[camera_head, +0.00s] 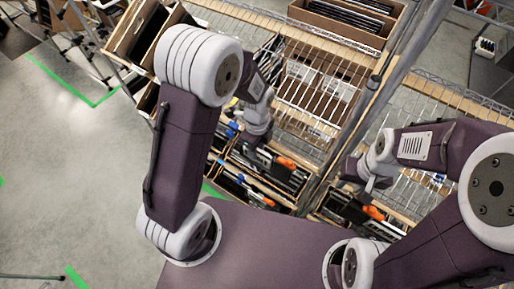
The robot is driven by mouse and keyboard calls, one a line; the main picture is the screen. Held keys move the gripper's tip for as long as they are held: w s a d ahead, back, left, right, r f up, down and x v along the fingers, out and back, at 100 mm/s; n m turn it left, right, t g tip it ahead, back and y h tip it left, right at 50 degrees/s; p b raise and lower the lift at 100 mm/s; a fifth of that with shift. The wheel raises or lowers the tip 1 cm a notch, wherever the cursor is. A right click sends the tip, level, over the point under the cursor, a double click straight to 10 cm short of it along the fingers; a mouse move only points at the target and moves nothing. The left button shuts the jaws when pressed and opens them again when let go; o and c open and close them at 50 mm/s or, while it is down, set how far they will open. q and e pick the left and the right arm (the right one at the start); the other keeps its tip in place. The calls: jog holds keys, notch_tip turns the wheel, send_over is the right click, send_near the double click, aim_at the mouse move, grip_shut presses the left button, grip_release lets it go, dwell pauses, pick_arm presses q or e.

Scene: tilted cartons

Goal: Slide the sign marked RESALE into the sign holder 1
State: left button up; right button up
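My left arm reaches over the shelving, and its gripper (252,150) is small and dark among the tools at its wrist. I cannot make out its fingertips or whether it holds anything. My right gripper (370,184) hangs below the wrist of my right arm, above the lower shelf at right. Its fingers are too small to tell whether they are open or shut. I cannot read RESALE on any sign, and I cannot pick out sign holder 1. A small pale card-like patch (299,70) shows at the wire shelf, with no readable marking.
A wire rack (322,95) with wooden edges fills the centre. A tilted carton (340,22) of dark flat items sits at top centre; another carton (138,30) is at upper left. Lower bins hold dark items and orange-handled tools (286,162). Open floor (70,150) lies at left.

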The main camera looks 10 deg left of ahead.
pick_arm(q)
jog(key=shift+r, duration=0.35)
notch_tip(320, 180, up, 8)
jog(key=shift+r+b, duration=0.2)
jog(key=shift+b, duration=0.55)
jog(key=shift+s, duration=0.1)
